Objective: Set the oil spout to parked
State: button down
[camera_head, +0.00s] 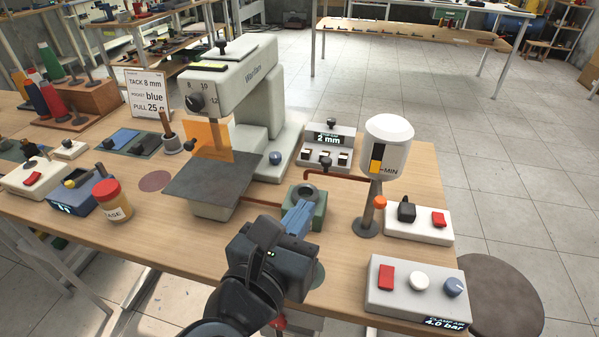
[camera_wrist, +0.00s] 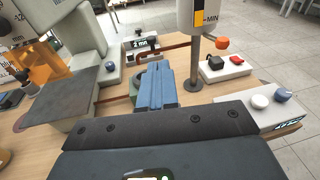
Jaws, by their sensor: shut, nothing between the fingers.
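The oil reservoir is a white tank (camera_head: 388,145) with a yellow and black MIN gauge, upright on a grey post (camera_head: 367,215); an orange knob (camera_head: 380,202) is on it. It also shows in the wrist view (camera_wrist: 203,17), with the orange knob (camera_wrist: 222,43). A brown pipe (camera_head: 345,174) runs from near the post leftward behind a green block (camera_head: 318,213); I cannot tell whether this pipe is the spout. My gripper (camera_head: 303,205) has blue fingers, shut and empty, in front of the green block and left of the post. The fingers (camera_wrist: 157,80) hide part of the block.
A grey press (camera_head: 262,95) with a dark plate (camera_head: 205,180) stands left. A display box reading 2 mm (camera_head: 325,150) is behind. Control boxes (camera_head: 425,228) (camera_head: 405,300) lie right. A jar (camera_head: 112,200) stands left on the wooden table.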

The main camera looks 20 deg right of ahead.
aim_at(325, 164)
jog(key=shift+w+a+f+y, duration=0.1)
jog(key=shift+w+a+y, duration=0.1)
jog(key=shift+a, duration=0.3)
jog(key=shift+w+a+y, duration=0.1)
jog(key=shift+w+a, duration=0.1)
jog(key=shift+a, duration=0.25)
jog(key=p+x, duration=0.2)
jog(key=x, duration=1.2)
jog(key=shift+d+f, duration=0.1)
jog(key=shift+f, duration=0.05)
